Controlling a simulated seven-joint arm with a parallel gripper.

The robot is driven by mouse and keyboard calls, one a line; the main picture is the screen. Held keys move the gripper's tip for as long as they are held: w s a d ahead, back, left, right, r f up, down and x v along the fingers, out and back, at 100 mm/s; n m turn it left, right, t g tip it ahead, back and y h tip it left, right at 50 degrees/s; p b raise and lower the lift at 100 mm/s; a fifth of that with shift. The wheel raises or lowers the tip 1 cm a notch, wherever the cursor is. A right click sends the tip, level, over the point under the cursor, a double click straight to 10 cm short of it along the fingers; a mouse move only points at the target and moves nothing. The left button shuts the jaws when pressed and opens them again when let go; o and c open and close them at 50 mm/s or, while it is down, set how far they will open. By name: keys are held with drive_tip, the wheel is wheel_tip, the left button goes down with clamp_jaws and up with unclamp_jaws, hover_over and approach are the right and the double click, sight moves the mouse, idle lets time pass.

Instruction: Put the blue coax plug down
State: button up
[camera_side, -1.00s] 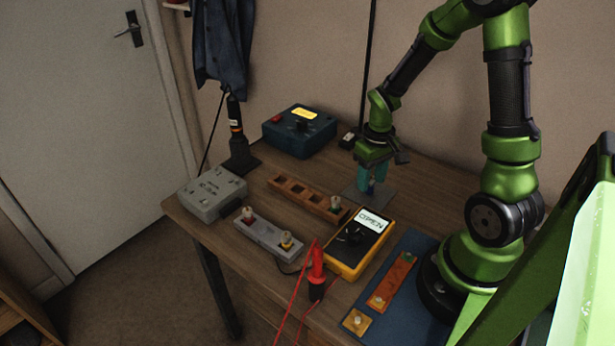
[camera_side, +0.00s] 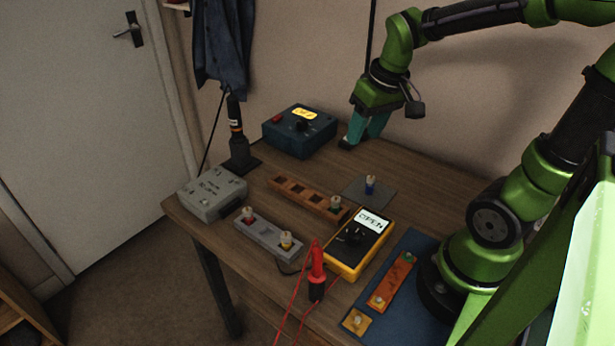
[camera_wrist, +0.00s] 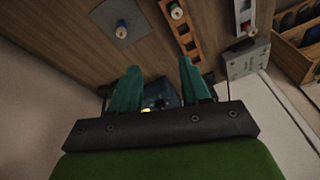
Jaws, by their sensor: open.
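The blue coax plug (camera_side: 370,185) stands upright on a small grey plate (camera_side: 384,194) on the table. In the wrist view the blue plug (camera_wrist: 121,29) stands on the grey plate (camera_wrist: 108,15) near the top left, apart from my fingers. My gripper (camera_side: 360,140) is open and empty, raised above the table behind the plug. In the wrist view its two teal fingers (camera_wrist: 158,80) are spread with nothing between them but the dark blue box beyond.
A wooden rack (camera_side: 300,192) holds a plug at its right end. A grey strip (camera_side: 268,236) with two plugs, a yellow multimeter (camera_side: 357,243) showing OPEN, a red probe (camera_side: 316,268) and a grey box (camera_side: 212,195) stand nearby. A dark blue box (camera_side: 300,130) sits at the back.

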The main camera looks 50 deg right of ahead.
drive_tip(key=s+a+r+t+y, duration=0.2)
drive_tip(key=s+a+r+t, duration=0.2)
drive_tip(key=a, duration=0.5)
drive_tip(key=shift+a+r, duration=0.3)
drive_tip(key=shift+r, duration=0.35)
drive_tip(key=shift+s, duration=0.1)
